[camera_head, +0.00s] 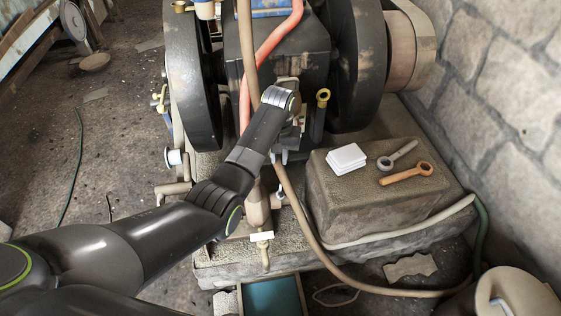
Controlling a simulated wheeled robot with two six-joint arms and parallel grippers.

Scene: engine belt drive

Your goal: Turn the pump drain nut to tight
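My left arm reaches in from the left to the front of the dark engine (275,50). My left gripper (283,156) points down beside the pipework, mostly behind my own wrist, with only small grey tips showing. I cannot tell whether it is open or shut, or whether it touches anything. I cannot pick out the pump drain nut for certain; the fittings around the brown vertical pipe (257,205) are small and partly covered by my arm. A pale tap-like fitting (263,250) with a white tag sits below. My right gripper is not in view.
A stone block (370,205) at right carries white pads (346,158), a grey spanner (397,155) and an orange-brown spanner (406,174). Large dark flywheels (357,60) flank the engine. A hose (400,291) loops around the block. A tray of teal liquid (272,297) lies below.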

